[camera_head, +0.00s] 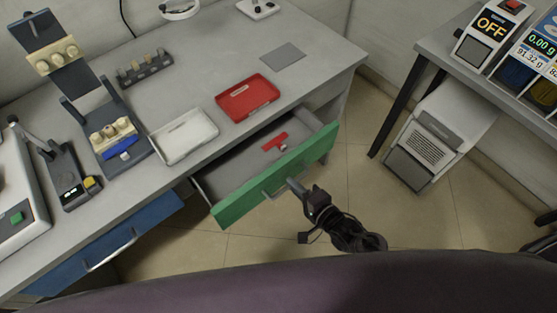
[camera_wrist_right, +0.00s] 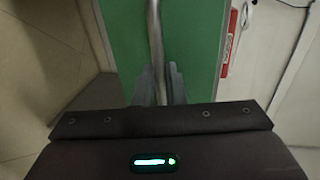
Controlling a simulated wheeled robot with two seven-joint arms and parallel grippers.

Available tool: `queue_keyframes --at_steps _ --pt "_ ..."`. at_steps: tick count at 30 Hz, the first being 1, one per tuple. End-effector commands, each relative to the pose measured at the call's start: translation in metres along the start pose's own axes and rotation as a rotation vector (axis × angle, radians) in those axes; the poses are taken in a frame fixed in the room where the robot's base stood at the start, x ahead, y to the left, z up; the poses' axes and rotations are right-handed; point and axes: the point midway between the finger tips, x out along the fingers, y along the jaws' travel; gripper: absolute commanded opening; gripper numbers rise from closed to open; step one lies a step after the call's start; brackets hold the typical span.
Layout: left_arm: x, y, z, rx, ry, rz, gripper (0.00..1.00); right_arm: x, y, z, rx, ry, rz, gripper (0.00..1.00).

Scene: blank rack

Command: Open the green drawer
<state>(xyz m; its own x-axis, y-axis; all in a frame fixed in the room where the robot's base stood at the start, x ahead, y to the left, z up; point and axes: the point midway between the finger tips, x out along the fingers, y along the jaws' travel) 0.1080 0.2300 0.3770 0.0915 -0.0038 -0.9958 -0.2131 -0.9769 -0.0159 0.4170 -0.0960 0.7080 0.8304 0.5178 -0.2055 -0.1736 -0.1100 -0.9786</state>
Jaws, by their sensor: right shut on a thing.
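The green drawer (camera_head: 240,198) stands pulled out from under the grey table, with its inside showing. A red object (camera_head: 275,142) lies in it. My right gripper (camera_head: 291,184) is at the drawer's front, shut on its metal bar handle (camera_head: 272,190). In the right wrist view, the two fingers (camera_wrist_right: 161,85) are on either side of the handle (camera_wrist_right: 155,40), with the green front (camera_wrist_right: 195,50) behind. My left gripper is not in view.
On the table stand a red tray (camera_head: 247,98), a white tray (camera_head: 184,136) and a dark rack (camera_head: 145,68). A blue drawer (camera_head: 110,245) with a handle is at the lower left. Tiled floor lies clear right of the green drawer, before a grey-white box unit (camera_head: 425,150).

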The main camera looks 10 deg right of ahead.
Motion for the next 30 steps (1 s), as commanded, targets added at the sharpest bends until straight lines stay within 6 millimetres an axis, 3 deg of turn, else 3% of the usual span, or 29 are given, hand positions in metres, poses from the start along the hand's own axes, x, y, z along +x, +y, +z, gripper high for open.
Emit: queue_keyframes --at_steps 1,6,15,22,30 --pt "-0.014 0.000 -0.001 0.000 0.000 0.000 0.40 -0.018 -0.001 0.001 0.003 -0.001 0.008 0.00" --pt "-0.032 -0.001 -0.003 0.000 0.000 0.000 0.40 -0.063 0.009 0.001 0.002 -0.001 0.006 0.00" --pt "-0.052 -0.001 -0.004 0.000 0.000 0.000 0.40 -0.128 0.025 0.001 0.001 -0.001 0.003 0.00" --pt "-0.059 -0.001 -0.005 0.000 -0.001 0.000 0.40 -0.155 0.032 0.001 0.001 -0.001 0.001 0.00" --pt "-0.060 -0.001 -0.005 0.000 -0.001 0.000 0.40 -0.165 0.035 0.000 0.000 -0.001 0.000 0.00"
